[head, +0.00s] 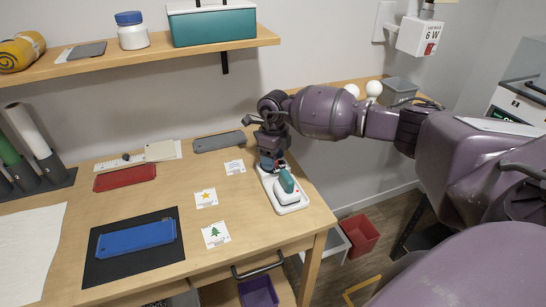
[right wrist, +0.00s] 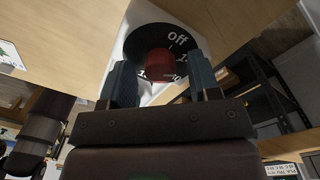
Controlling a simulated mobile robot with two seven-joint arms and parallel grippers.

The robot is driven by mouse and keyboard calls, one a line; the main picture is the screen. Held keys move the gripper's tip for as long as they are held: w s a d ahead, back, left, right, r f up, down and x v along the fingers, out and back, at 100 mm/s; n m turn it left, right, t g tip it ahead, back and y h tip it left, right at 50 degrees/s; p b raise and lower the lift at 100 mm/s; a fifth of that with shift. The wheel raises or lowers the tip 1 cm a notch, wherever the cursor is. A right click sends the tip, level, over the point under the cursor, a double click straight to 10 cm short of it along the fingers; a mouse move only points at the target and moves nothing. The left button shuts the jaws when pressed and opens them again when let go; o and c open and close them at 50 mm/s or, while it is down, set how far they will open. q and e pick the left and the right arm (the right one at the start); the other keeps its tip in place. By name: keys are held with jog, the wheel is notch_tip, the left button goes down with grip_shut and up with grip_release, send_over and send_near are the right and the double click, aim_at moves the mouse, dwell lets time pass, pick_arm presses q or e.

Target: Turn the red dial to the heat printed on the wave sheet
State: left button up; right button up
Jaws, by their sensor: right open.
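The red dial (right wrist: 160,66) sits on a black disc (right wrist: 141,39) with white marks, including "off" and numbers partly hidden, in the right wrist view. My right gripper (right wrist: 160,70) is open, with one finger on either side of the dial; I cannot tell whether they touch it. In the head view the right gripper (head: 272,160) points down at the back of a white base (head: 292,208) holding a teal tool (head: 286,181). A small white sheet (head: 235,167) lies left of it, its print too small to read. My left gripper is not in view.
A star card (head: 206,198) and a tree card (head: 215,234) lie left of the base. A blue case (head: 135,238) lies on a black mat (head: 105,271). A red case (head: 125,177) and a grey case (head: 219,142) lie behind. The table's right edge is close to the base.

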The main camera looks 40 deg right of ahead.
notch_tip(320, 180, up, 11)
jog(key=shift+d, duration=0.2)
dwell(0.3)
jog(key=shift+w+f, duration=0.1)
dwell(0.3)
